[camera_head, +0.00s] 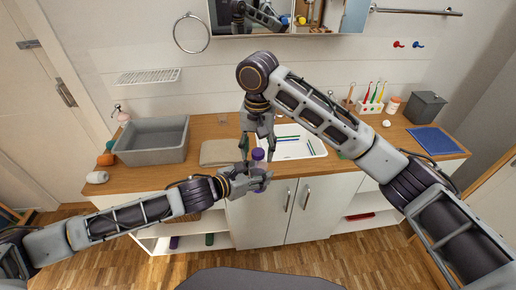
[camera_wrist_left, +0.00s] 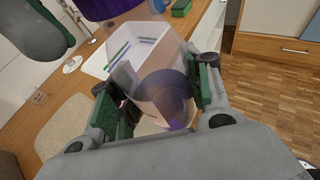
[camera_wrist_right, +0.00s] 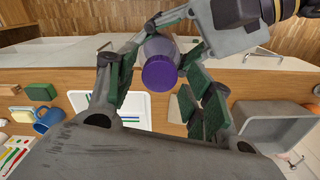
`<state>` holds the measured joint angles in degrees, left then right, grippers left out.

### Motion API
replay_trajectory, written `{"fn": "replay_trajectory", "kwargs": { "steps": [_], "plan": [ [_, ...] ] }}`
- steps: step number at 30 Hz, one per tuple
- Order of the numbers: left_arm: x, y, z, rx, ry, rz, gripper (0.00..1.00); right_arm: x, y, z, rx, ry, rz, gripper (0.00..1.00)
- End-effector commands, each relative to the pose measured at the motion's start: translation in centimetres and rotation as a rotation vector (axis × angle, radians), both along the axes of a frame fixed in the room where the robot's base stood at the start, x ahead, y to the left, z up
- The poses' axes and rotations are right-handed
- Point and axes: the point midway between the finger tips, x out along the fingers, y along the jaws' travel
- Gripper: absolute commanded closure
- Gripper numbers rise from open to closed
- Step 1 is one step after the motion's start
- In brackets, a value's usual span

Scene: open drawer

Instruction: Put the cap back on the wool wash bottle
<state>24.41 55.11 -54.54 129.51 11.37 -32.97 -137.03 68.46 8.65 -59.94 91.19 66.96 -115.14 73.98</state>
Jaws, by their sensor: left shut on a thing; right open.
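The wool wash bottle is a translucent pale body with purple inside, large in the left wrist view (camera_wrist_left: 150,98). My left gripper (camera_wrist_left: 158,95) is shut on its sides and holds it off the counter's front edge. The purple cap (camera_head: 258,154) is at the bottle's top in the head view; it also shows as a round purple disc in the right wrist view (camera_wrist_right: 160,74). Whether it is fully seated cannot be told. My right gripper (camera_head: 258,145) points down from above, open, its fingers on either side of the cap with visible gaps.
Cabinet doors (camera_head: 322,205) stand below. A blue mat (camera_head: 434,141) and grey box (camera_head: 425,107) are at right.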

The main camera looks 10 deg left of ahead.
Motion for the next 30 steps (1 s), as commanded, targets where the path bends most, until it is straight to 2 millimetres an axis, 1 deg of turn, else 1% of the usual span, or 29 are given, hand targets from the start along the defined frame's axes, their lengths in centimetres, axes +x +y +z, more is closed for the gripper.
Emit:
{"fn": "replay_trajectory", "kwargs": {
  "steps": [5, 15, 19, 30],
  "plan": [
    [0.0, 0.0, 0.1, 0.0, -0.002, 0.001, 1.0, 0.1, 0.0, 1.1, -0.001, -0.003, 0.0, 0.48],
    [0.1, 0.0, 0.1, 0.0, -0.002, 0.001, 1.0, 0.0, 0.0, 4.0, -0.001, -0.001, -0.001, 0.48],
    [0.1, 0.0, 0.1, 0.0, -0.002, 0.001, 1.0, 0.0, 0.0, 4.4, -0.001, -0.001, 0.0, 0.48],
    [0.0, 0.0, 0.1, 0.0, -0.002, 0.001, 1.0, 0.1, 0.0, 4.6, 0.0, -0.003, 0.0, 0.49]
  ]
}}
